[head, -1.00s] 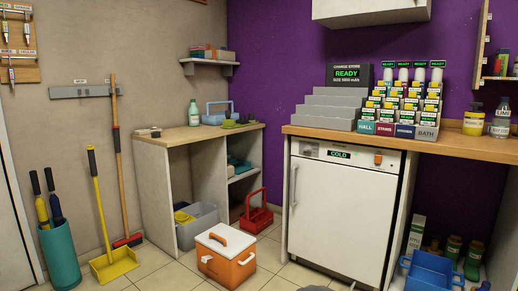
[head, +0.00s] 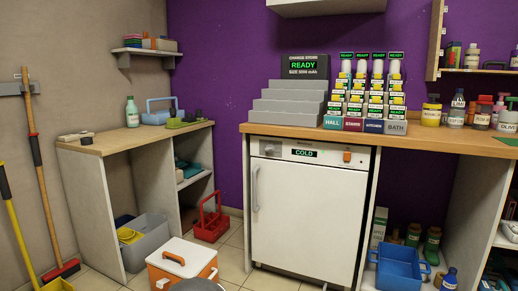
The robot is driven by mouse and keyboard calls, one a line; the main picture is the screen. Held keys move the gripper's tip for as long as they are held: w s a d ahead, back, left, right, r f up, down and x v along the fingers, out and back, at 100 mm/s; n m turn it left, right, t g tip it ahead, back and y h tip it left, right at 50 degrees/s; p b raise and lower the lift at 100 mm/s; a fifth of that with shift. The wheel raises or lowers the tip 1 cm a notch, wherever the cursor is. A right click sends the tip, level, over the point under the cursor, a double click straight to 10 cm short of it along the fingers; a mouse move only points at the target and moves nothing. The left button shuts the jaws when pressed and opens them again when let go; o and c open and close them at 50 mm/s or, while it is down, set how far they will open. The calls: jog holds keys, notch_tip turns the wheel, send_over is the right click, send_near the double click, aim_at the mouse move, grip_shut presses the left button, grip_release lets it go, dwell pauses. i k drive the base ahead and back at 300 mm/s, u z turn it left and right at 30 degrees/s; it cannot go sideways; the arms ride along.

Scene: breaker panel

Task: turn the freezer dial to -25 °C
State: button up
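A white under-counter freezer (head: 308,215) stands below the wooden counter in the head view, its door shut. A vertical handle (head: 256,190) is on the door's left side. The control strip (head: 325,151) along its top has a display (head: 304,153) reading COLD and an orange part (head: 347,156) at the right. A small round shape (head: 268,149) sits at the strip's left; I cannot tell whether it is the dial. Any scale marks are too small to read.
An orange and white cooler box (head: 180,265), a red caddy (head: 211,220) and a grey bin (head: 145,243) stand left of the freezer. A blue crate (head: 398,268) stands at its right.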

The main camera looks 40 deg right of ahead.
aim_at(270, 149)
jog(key=z, duration=0.35)
jog(key=i, duration=0.65)
jog(key=z, duration=0.65)
